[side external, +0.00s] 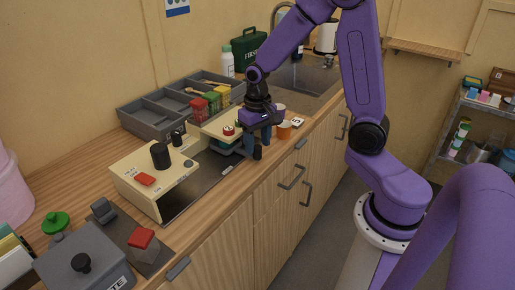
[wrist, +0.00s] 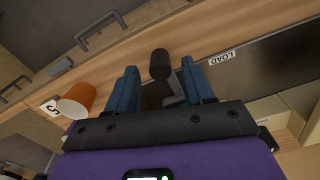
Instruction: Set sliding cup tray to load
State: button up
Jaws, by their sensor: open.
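The cream machine (side external: 155,180) stands on the wooden counter, with a dark track (side external: 205,185) running from it toward the right. A black upright handle (wrist: 160,64), apparently the sliding cup tray's, shows between my gripper's blue fingers in the wrist view. My gripper (side external: 256,146) is open around or just above this handle at the track's right part; contact cannot be told. A white LOAD label (wrist: 222,56) lies on the track's front edge, to the right of the handle in the wrist view. The tray itself is mostly hidden by my gripper.
An orange cup (wrist: 76,101) stands close beside my gripper, also seen in the side view (side external: 284,130). A grey divided bin (side external: 160,118) is behind the machine. A grey lidded box (side external: 85,268) is at the near left. Cabinet handles (side external: 292,178) stick out below the counter edge.

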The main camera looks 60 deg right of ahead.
jog(key=shift+f, duration=1.35)
grip_shut()
jog(key=a, duration=1.1)
jog(key=shift+w+a, duration=0.1)
jog(key=shift+a, duration=0.2)
grip_release()
